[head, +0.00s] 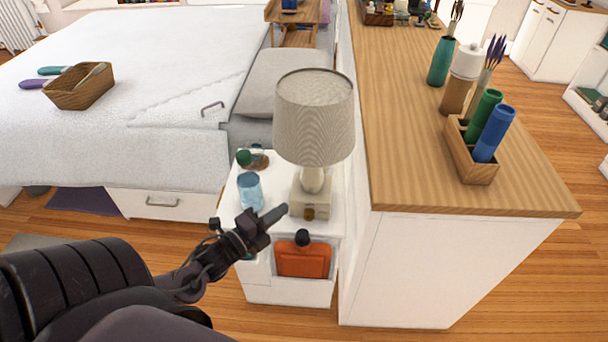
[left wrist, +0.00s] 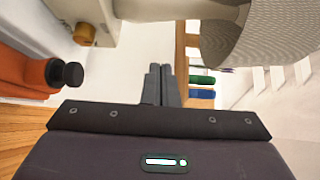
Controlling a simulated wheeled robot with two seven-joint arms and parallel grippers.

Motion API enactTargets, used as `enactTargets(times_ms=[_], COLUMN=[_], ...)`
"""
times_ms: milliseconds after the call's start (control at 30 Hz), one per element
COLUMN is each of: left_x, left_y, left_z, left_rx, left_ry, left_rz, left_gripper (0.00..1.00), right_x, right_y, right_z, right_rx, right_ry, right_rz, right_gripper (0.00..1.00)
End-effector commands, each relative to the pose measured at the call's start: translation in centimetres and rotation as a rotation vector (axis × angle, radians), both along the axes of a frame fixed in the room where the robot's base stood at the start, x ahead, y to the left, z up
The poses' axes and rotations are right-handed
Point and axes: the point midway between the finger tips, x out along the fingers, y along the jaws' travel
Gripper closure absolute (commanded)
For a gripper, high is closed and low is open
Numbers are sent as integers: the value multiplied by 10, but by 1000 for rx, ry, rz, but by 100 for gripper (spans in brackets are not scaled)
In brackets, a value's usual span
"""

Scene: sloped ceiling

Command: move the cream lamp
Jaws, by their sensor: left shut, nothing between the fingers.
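The cream lamp (head: 314,118) stands upright on the small white nightstand (head: 237,208) beside the bed, with a ribbed shade and a cream square base (head: 309,200). In the left wrist view its shade (left wrist: 262,32) shows at the top right and its base (left wrist: 85,15) at the top left. My left gripper (head: 277,214) is shut and empty, just in front and to the left of the lamp base in the head view. In the left wrist view its fingers (left wrist: 161,84) are together. I cannot see my right gripper.
A blue glass (head: 250,191) and a green-capped item (head: 244,158) stand left of the lamp. An orange bottle (head: 303,258) sits in the nightstand's open compartment below. A wooden-topped counter (head: 420,150) with a pen holder (head: 470,165) rises close on the right. The bed (head: 140,120) fills the left.

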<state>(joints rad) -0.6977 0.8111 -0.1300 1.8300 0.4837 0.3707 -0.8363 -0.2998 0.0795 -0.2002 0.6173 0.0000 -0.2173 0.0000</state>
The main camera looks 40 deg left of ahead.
Motion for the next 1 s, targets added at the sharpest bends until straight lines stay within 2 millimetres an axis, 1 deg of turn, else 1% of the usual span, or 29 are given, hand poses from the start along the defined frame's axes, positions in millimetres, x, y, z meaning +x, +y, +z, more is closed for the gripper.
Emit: enactTargets(times_ms=[33, 200, 467, 600, 800, 1000], left_x=[9, 40, 84, 102, 115, 117], left_y=[-2, -7, -15, -2, 7, 8], left_z=[1, 1, 1, 1, 0, 0], left_rx=[0, 0, -1, 3, 1, 0], left_ry=[-6, -7, -5, -2, -1, 0], left_rz=[-1, -1, 0, 0, -2, -2], left_gripper=[100, 100, 100, 100, 100, 100], right_x=[0, 0, 1, 1, 1, 1], right_y=[0, 0, 0, 0, 0, 0], right_z=[-1, -3, -4, -3, -2, -2], right_rx=[0, 0, 0, 0, 0, 0], right_ry=[0, 0, 0, 0, 1, 0], right_rz=[0, 0, 0, 0, -1, -1], right_gripper=[100, 100, 100, 100, 100, 100])
